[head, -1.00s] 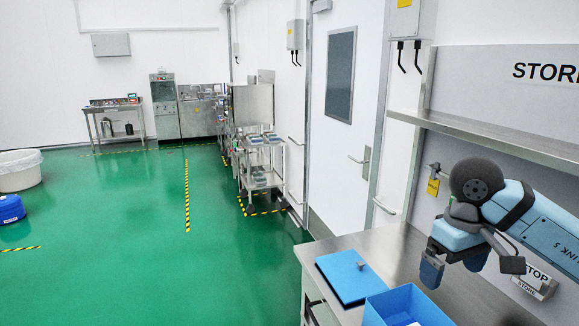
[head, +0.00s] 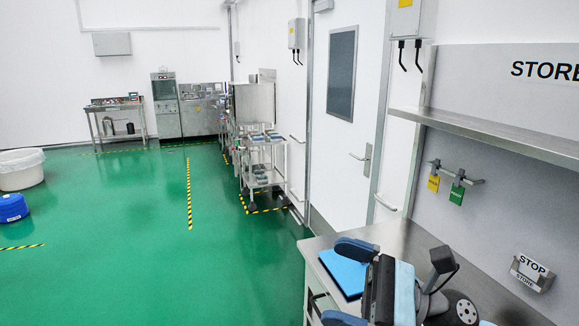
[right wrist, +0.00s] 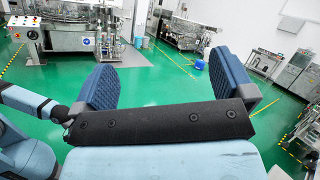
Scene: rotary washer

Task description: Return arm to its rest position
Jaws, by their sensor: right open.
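My right gripper (head: 350,284) is low in the head view, over the near part of the steel bench (head: 400,240). Its two dark blue finger pads are spread wide. In the right wrist view the gripper (right wrist: 165,83) is open with nothing between the pads, and green floor shows beyond them. In the head view it partly covers a flat blue item (head: 340,270) on the bench. A light blue arm link of mine (right wrist: 25,140) shows at the left of the wrist view. My left gripper is not in view.
A shelf (head: 490,133) runs above the bench at the right. A yellow tag (head: 433,182) and a green tag (head: 457,194) hang on the wall below it. A STOP STORE holder (head: 532,272) is on the wall. The green floor (head: 110,250) at the left is largely open.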

